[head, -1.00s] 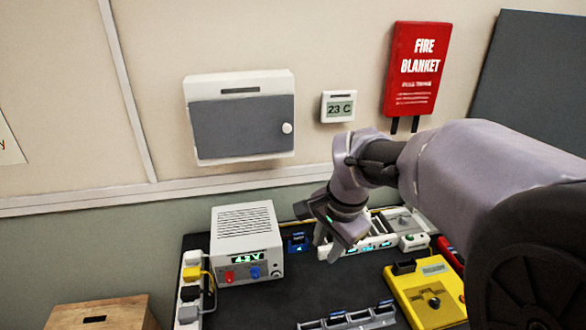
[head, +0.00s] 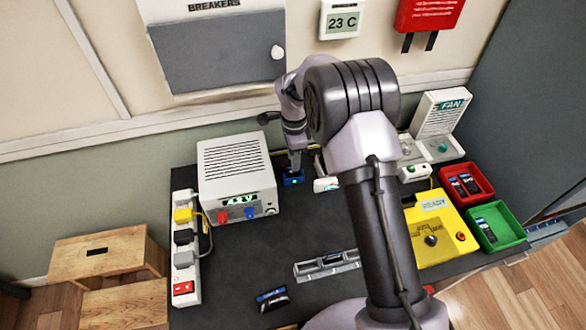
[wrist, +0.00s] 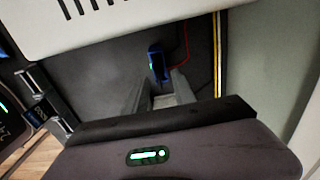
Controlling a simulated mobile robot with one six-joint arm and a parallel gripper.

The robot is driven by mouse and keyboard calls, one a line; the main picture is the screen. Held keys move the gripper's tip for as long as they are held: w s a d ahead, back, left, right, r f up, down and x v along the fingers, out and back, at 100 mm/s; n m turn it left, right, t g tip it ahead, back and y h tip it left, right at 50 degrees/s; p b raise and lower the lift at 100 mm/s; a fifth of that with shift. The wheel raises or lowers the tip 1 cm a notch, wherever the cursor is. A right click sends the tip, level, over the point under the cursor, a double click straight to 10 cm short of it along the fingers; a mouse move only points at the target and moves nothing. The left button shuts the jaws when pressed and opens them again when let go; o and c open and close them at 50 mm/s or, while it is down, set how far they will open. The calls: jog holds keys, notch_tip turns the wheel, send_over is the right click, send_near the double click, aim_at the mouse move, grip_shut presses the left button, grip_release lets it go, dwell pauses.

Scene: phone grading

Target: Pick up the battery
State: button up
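My gripper (head: 294,163) points down at the back of the dark table, right of the white power supply. Its two fingers (wrist: 163,92) are apart, with nothing clearly held between them. A small blue block (head: 292,179) with a lit green mark is directly below the gripper; in the wrist view the blue block (wrist: 157,63) stands just beyond the fingertips. I cannot tell whether it is the battery. No label reads clearly.
The power supply (head: 237,172) stands close left of the gripper, with a power strip (head: 186,247) beyond it. A grey slotted rack (head: 327,265) is mid-table. A yellow box (head: 437,228), red bin (head: 484,187) and green bin (head: 513,230) are right. A red wire (wrist: 183,48) runs beside the blue block.

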jog(key=f, duration=0.1)
jog(key=f+b, duration=0.1)
jog(key=f, duration=0.1)
jog(key=shift+s+a+f, duration=0.1)
jog(key=shift+s+f, duration=0.2)
jog(key=shift+f, duration=0.1)
jog(key=shift+w+f, duration=0.1)
jog(key=shift+f, duration=0.25)
jog(key=shift+r, duration=0.15)
jog(key=shift+c, duration=0.2)
grip_shut()
jog(key=shift+r, duration=0.1)
